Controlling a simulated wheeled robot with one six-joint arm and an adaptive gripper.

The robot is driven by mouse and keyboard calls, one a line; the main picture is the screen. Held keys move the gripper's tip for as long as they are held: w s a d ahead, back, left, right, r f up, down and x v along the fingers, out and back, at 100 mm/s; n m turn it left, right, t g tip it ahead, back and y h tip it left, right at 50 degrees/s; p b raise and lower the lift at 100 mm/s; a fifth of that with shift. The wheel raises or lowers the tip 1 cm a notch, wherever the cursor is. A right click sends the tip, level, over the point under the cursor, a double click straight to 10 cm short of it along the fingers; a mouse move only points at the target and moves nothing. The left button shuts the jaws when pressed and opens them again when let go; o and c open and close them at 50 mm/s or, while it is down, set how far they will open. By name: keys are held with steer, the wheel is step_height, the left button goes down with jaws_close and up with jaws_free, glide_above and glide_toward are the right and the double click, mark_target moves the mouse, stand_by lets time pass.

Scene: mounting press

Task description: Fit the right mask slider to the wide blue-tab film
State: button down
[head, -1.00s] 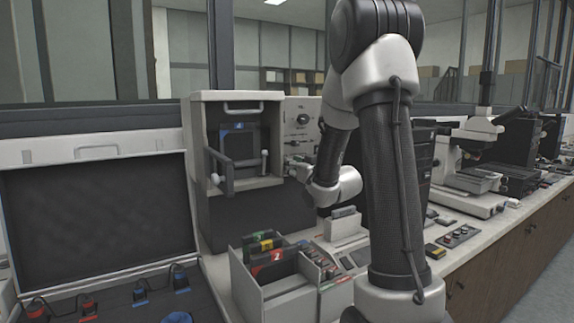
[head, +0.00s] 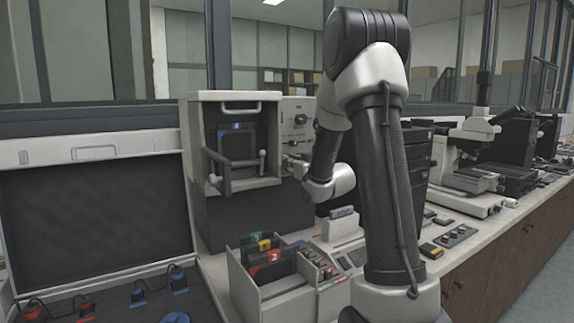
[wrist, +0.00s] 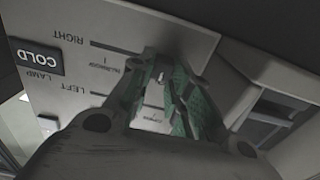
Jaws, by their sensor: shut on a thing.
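The wide blue-tab film (head: 237,127) shows as a dark plate with a blue tab in the press window (head: 232,107), behind the swing frame. My gripper (head: 290,164) is at the control panel just right of the window. In the wrist view, its green-padded fingers (wrist: 166,88) are closed at the panel, near the end of the line marked RIGHT (wrist: 68,39). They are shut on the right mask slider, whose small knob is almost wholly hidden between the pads. A second line, marked LEFT (wrist: 63,86), runs beside it. The slider's exact setting against the film cannot be read.
A rack (head: 262,297) with colour-tabbed plates stands below the press. An open black case (head: 95,215) is at the left. A dark stacked unit (head: 418,165) and a microscope (head: 470,160) stand to the right along the bench.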

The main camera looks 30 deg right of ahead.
steer(key=d, duration=0.2)
steer(key=shift+d, duration=0.3)
steer(key=c, duration=1.6)
jaws_free()
steer(key=s, duration=0.7)
steer(key=shift+s+d, duration=0.15)
steer(key=shift+s, duration=0.1)
